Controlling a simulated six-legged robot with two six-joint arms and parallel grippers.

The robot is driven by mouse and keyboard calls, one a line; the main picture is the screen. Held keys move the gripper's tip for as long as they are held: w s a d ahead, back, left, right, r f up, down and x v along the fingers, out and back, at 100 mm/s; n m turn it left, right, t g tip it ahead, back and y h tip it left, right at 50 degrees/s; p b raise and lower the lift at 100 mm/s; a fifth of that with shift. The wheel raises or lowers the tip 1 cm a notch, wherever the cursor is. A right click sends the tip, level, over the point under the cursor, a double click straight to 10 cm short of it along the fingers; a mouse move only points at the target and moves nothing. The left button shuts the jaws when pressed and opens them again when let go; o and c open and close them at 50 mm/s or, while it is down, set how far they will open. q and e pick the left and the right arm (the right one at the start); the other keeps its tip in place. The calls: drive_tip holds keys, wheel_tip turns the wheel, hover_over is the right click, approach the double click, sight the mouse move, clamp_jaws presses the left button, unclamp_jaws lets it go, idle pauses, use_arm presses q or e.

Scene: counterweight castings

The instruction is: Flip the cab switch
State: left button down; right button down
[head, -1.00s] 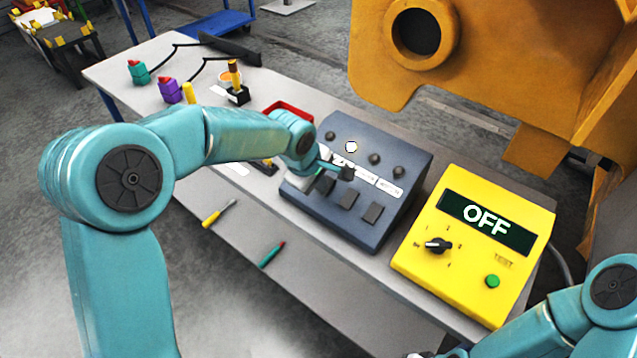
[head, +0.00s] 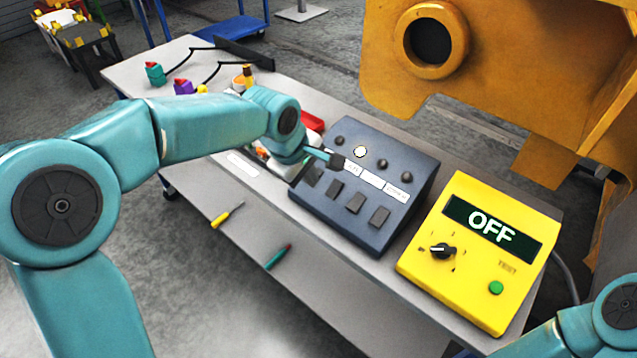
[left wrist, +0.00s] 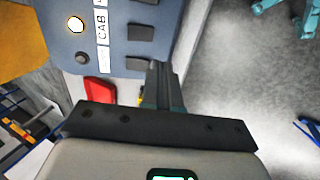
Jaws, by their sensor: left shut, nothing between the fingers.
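The dark blue switch box (head: 420,185) stands on the bench with a row of lamps, white labels and several dark rocker switches. The second lamp from the left (head: 360,151) glows white. In the left wrist view the lit lamp (left wrist: 75,25) lines up with the CAB label (left wrist: 101,25) and the cab switch (left wrist: 140,33), which shows in the head view (head: 334,191). My left gripper (head: 337,161) is shut and empty, its tip over the panel near the left labels. In the wrist view its fingers (left wrist: 158,70) are beside the end rocker (left wrist: 138,64). Contact cannot be told. My right gripper is out of view.
A yellow box (head: 460,260) reading OFF, with a knob and a green button, stands right of the switch box. A red tray (head: 313,121) lies behind my left wrist. A large orange casting (head: 500,60) rises behind. A screwdriver (head: 227,215) and a marker (head: 278,257) lie at the front.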

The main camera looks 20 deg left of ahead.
use_arm(q)
wheel_tip(320, 180, up, 3)
drive_tip(key=s, duration=0.2)
drive_tip(key=s+f+g, duration=0.3)
drive_tip(key=s+f, duration=0.1)
drive_tip(key=f, duration=0.7)
drive_tip(key=s+f+g, duration=0.3)
drive_tip(key=s+f, duration=0.1)
drive_tip(key=f, duration=0.6)
drive_tip(key=s+d+f+m+t+h, duration=0.1)
drive_tip(key=s+d+f+m, duration=0.2)
drive_tip(key=s+f+m, duration=0.3)
drive_tip(key=s+d+f+m+t+h, duration=0.1)
drive_tip(key=s+d+f+m, duration=0.3)
drive_tip(key=s+f+m, duration=0.2)
wheel_tip(320, 180, down, 3)
drive_tip(key=shift+s+d+f, duration=0.1)
drive_tip(key=shift+s+d, duration=0.15)
drive_tip(key=shift+s, duration=0.75)
